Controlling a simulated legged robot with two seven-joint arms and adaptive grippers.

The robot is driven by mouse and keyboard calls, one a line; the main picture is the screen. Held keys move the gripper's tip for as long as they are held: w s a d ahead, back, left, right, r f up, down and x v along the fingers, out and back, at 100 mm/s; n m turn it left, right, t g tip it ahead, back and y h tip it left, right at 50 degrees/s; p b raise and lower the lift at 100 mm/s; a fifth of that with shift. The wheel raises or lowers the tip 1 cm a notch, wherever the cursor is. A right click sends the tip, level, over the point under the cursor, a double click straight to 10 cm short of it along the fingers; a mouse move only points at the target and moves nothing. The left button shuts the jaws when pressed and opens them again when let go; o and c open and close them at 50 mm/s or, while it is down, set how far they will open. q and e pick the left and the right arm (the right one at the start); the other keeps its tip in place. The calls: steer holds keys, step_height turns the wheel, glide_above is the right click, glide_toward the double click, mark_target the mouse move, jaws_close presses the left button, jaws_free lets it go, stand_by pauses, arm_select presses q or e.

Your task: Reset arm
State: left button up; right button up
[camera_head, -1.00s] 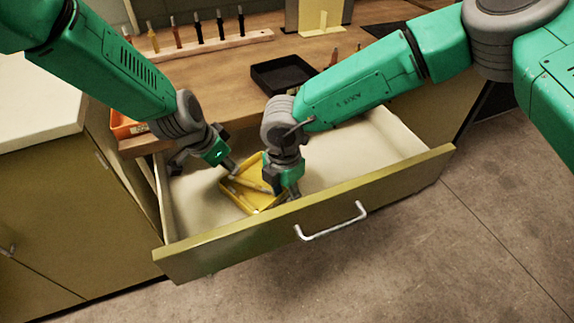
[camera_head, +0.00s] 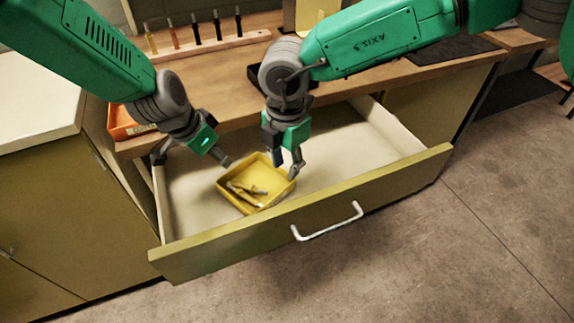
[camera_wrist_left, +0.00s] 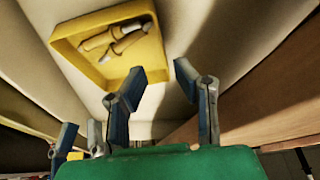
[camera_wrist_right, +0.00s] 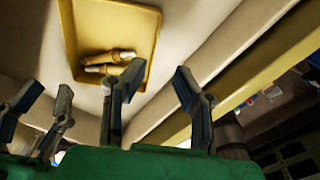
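My left gripper (camera_head: 195,158) is over the left part of the open drawer (camera_head: 330,161), close to the yellow tray's left side. In the left wrist view its fingers (camera_wrist_left: 155,85) are spread with nothing between them. My right gripper (camera_head: 287,168) is above the tray's right side. In the right wrist view its fingers (camera_wrist_right: 155,85) are also apart and empty. The yellow tray (camera_head: 268,172) sits in the drawer and holds a few tan and grey tool-like pieces (camera_head: 246,194). It also shows in the left wrist view (camera_wrist_left: 90,25) and the right wrist view (camera_wrist_right: 140,25).
The drawer's front with its metal handle (camera_head: 328,224) sticks out over the floor. The wooden worktop (camera_head: 222,80) holds a rack (camera_head: 215,47) of upright tools, an orange bin (camera_head: 124,124) and a black tray, partly hidden by my right arm. The drawer's right side is clear.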

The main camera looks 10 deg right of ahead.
arm_select(q)
steer(key=shift+a, duration=0.25)
arm_select(e)
steer(key=shift+a+r, duration=0.2)
steer(key=shift+r, duration=0.7)
